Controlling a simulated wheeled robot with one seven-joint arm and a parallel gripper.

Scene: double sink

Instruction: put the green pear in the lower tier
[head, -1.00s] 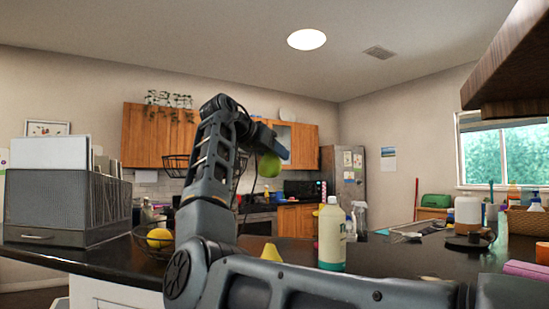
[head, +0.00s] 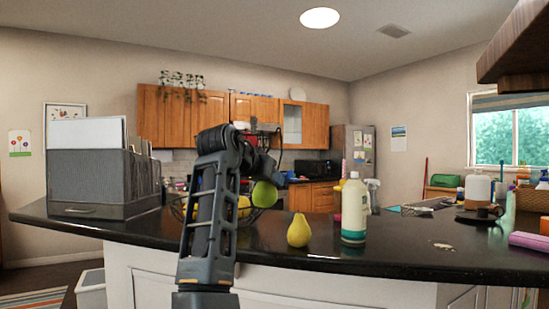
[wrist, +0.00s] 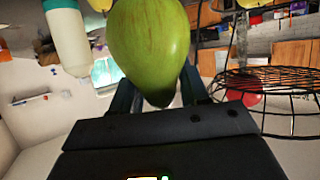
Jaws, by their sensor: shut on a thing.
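The green pear (head: 264,194) is held by my gripper (head: 261,177) above the counter, to the right of the forearm in the head view. The pear (wrist: 150,45) fills the upper middle of the wrist view, between the fingers. The two-tier wire basket stands partly behind my arm. Its lower tier (head: 178,212) rests on the counter and holds yellow fruit (head: 244,206). The upper tier is largely hidden in the head view. A wire tier (wrist: 270,77) shows at the right of the wrist view, with a red round fruit (wrist: 241,97) by it.
A yellow pear (head: 299,231) stands on the dark counter (head: 215,250), right of my arm. Beside it is a pale bottle (head: 355,205). A grey file box (head: 100,183) stands at the left. Cleaning items crowd the far right.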

